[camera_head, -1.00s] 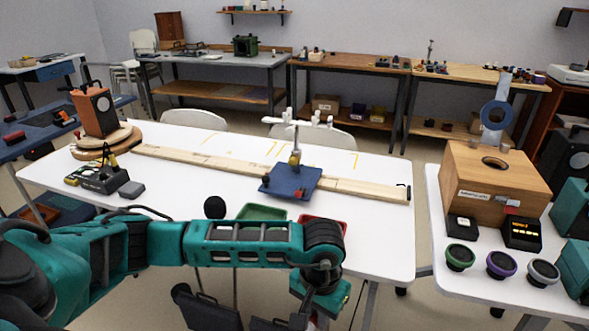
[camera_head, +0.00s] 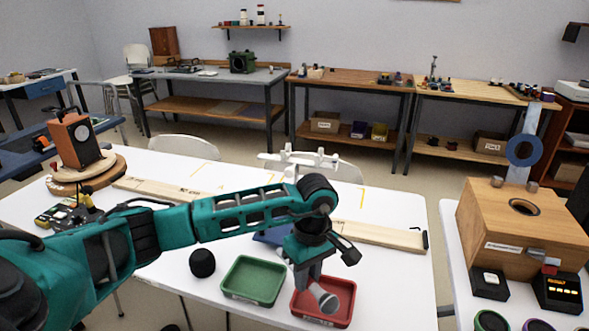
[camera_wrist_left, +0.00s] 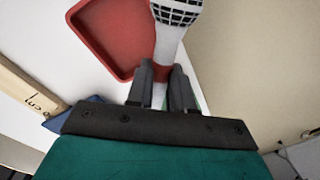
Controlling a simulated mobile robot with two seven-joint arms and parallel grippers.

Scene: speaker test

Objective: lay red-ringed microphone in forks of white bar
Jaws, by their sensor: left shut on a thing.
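My left gripper (camera_head: 307,282) is shut on the red-ringed microphone (camera_head: 325,299), over the red tray (camera_head: 349,305). In the left wrist view the microphone (camera_wrist_left: 177,14) shows its pale mesh head, and a red band sits just beyond the fingers (camera_wrist_left: 163,88). The microphone's lower handle is hidden by the gripper. I cannot tell whether it is clear of the tray. The white bar (camera_head: 300,158) with upright forks stands behind my left arm. Its post and most of its blue base (camera_head: 271,236) are hidden by the arm. My right gripper is not in view.
A green tray (camera_head: 254,281) and a black round thing (camera_head: 202,263) lie left of the red tray. A long wooden plank (camera_head: 376,234) crosses the white table. A wooden box (camera_head: 520,222) stands on the right table. Bare table lies around the plank's right end.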

